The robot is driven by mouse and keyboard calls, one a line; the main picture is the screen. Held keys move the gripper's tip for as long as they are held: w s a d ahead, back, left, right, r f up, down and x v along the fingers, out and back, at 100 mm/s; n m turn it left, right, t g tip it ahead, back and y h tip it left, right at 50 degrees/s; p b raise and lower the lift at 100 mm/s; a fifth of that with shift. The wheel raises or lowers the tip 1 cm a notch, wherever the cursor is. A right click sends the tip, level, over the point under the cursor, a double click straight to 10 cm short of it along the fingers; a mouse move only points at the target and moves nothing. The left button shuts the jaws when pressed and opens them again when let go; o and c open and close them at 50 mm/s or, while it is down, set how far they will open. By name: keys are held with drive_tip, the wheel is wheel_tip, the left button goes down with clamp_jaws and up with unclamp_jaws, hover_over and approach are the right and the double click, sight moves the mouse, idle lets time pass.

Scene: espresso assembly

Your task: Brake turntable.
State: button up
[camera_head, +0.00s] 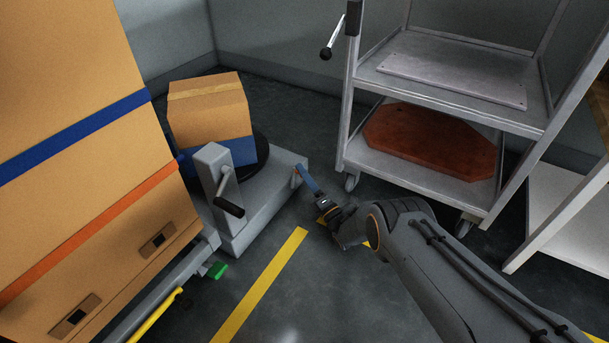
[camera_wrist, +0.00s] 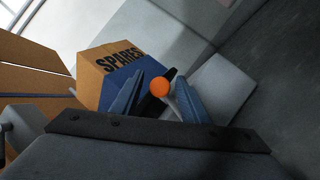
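The turntable is a dark round disc (camera_head: 262,148) on a grey base (camera_head: 262,200), with a carton (camera_head: 210,108) marked SPARES and banded in blue on top. The carton also shows in the wrist view (camera_wrist: 112,68). An orange ball knob (camera_wrist: 159,87) on a thin lever stands at the base's right end; only a small orange spot of it shows in the head view. My gripper (camera_head: 301,172) is at that end. Its blue fingers are spread on either side of the knob in the wrist view (camera_wrist: 160,92). I cannot tell whether either finger touches the lever.
A crank with a black grip (camera_head: 229,207) stands on the base's near side. A tall strapped carton (camera_head: 80,150) fills the left. A metal cart (camera_head: 450,100) with an orange-brown plate (camera_head: 430,140) stands at right. Floor with a yellow line (camera_head: 262,285) is open in front.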

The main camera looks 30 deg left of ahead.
drive_tip(key=shift+w+d, duration=0.1)
drive_tip(key=shift+d, duration=0.05)
drive_tip(key=shift+d+f, duration=0.1)
drive_tip(key=shift+d, duration=0.1)
drive_tip(key=s+d+p, duration=0.5)
drive_tip(key=d+p, duration=0.1)
drive_tip(key=d, duration=0.7)
drive_tip(key=shift+d+f+p, duration=0.2)
drive_tip(key=shift+f+p, duration=0.2)
drive_tip(key=shift+s, duration=0.1)
